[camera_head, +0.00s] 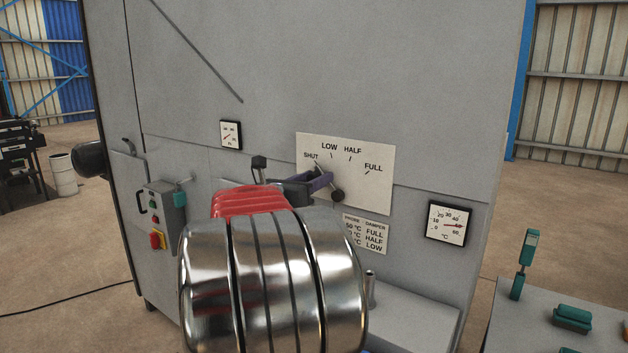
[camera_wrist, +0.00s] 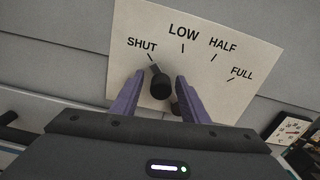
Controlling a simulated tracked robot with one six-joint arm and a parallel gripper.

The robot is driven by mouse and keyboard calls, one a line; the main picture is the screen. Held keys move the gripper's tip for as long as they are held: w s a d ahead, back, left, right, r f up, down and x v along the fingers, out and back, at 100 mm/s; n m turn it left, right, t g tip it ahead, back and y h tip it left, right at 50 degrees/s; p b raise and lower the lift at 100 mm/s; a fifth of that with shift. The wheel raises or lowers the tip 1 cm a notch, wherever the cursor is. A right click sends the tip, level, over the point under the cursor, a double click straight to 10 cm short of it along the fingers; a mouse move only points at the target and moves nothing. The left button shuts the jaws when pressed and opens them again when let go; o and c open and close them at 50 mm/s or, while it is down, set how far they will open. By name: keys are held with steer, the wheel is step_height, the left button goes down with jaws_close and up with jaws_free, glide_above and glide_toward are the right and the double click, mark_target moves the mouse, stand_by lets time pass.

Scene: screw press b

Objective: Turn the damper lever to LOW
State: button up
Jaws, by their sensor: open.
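The damper lever is dark with a round knob; it shows in the wrist view (camera_wrist: 161,88) and in the head view (camera_head: 338,196). Its narrow end points up-left at the SHUT mark. The white scale plate (camera_wrist: 235,50) reads SHUT, LOW, HALF, FULL from left to right; it also shows in the head view (camera_head: 372,150). My gripper (camera_wrist: 160,76) has its purple fingers apart, one on each side of the knob, with visible gaps. In the head view my gripper (camera_head: 325,178) is at the plate's lower left, partly covering the lever.
A small label (camera_head: 372,240) listing damper settings sits below the plate, partly hidden by my arm. A dial gauge (camera_head: 447,223) is to the right, a smaller one (camera_head: 231,135) to the left. A switch box (camera_head: 163,215) with a red button is further left. A grey ledge (camera_head: 410,315) juts out below.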

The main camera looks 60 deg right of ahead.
steer(key=shift+c, duration=0.5)
steer(key=c, duration=0.9)
steer(key=shift+f, duration=0.1)
jaws_close()
